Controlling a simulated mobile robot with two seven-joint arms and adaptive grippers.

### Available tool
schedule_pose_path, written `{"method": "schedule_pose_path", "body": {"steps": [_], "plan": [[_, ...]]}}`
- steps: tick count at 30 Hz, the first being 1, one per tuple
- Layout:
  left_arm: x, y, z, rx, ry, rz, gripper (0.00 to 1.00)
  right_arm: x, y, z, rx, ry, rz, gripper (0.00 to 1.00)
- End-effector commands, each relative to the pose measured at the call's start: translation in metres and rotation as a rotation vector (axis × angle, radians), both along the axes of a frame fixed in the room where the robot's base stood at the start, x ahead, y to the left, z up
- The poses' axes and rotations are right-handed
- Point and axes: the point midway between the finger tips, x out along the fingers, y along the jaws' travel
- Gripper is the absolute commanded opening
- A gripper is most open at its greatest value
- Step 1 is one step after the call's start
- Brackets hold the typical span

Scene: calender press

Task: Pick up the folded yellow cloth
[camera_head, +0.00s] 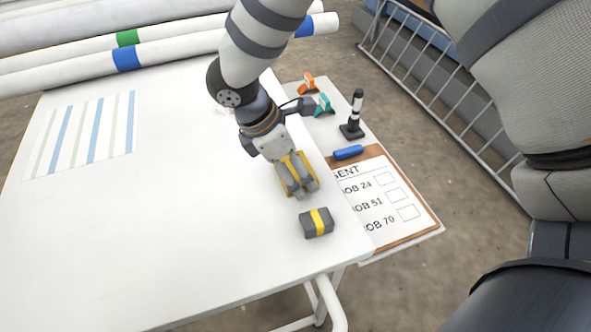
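My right gripper (299,186) points down over the right part of the white table (190,240). Its grey fingers lie close together in this view. Yellow patches (284,184) show beside and between the fingers. They may be the folded yellow cloth, mostly hidden by the gripper, but I cannot be sure. I cannot tell whether the fingers grip anything. No other folded yellow cloth is in plain view. My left gripper is not in view.
A dark grey block with a yellow band (316,223) sits just in front of the gripper. A clipboard (425,207), blue cylinder (348,152), black-and-white stamp-like post (355,112) and orange and teal clips are at right. A striped sheet (82,132) lies left; rollers span the back.

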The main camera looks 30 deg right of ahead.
Motion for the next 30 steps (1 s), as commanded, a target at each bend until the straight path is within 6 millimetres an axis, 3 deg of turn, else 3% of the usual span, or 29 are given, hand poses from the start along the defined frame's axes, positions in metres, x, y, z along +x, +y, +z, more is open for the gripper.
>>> {"method": "schedule_pose_path", "body": {"steps": [1, 3, 14, 20, 26, 30], "plan": [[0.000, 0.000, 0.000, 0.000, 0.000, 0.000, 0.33, 0.000, 0.000, 0.000, 0.000, 0.000, 0.000, 0.67], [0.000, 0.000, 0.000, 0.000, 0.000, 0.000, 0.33, 0.000, 0.000, 0.000, 0.000, 0.000, 0.000, 0.51], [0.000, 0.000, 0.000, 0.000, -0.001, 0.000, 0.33, 0.000, 0.000, 0.003, 0.000, 0.000, 0.000, 0.51], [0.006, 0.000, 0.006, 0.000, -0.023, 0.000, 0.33, 0.001, 0.000, 0.037, 0.001, -0.008, 0.000, 0.51], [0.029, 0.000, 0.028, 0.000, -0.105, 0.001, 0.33, -0.042, 0.023, 0.100, -0.002, -0.022, 0.002, 0.51], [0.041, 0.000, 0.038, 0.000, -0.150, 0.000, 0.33, -0.082, 0.042, 0.118, -0.004, -0.016, 0.005, 0.51]]}}
